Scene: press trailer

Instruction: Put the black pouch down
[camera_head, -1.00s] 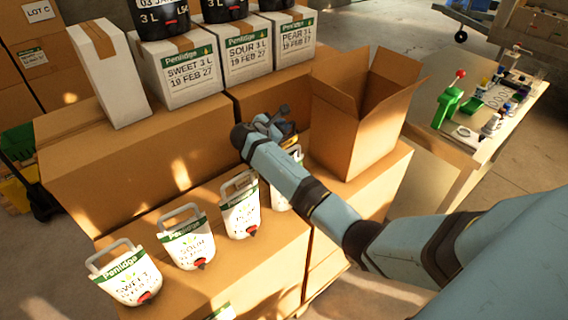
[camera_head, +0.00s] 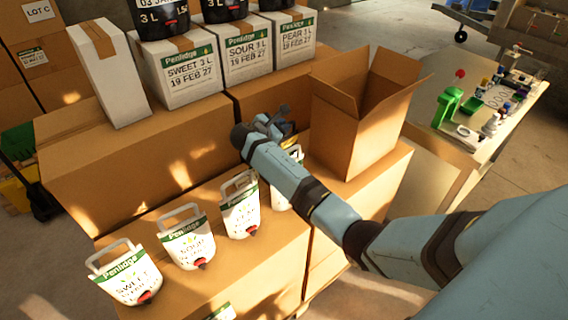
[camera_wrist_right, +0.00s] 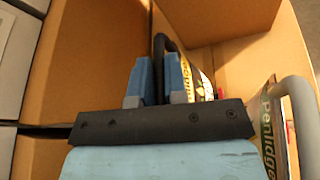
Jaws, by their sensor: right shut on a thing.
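My right gripper (camera_head: 265,122) is over the seam between the stacked cardboard boxes, beside the open carton. In the right wrist view its two blue fingers (camera_wrist_right: 158,80) are shut on the black handle (camera_wrist_right: 160,45) of the black pouch. The pouch's dark side with a Penlidge label (camera_wrist_right: 204,82) shows just right of the fingers. Most of the pouch is hidden by the gripper, and I cannot tell whether its bottom touches the box. My left gripper is not in view.
White pouches (camera_head: 188,245) stand in a row on the front box. Other black pouches (camera_head: 160,18) stand on white boxes (camera_head: 180,72) at the back. The open carton (camera_head: 340,130) is close on the right. A bench (camera_head: 428,115) with a green press (camera_head: 447,105) stands farther right.

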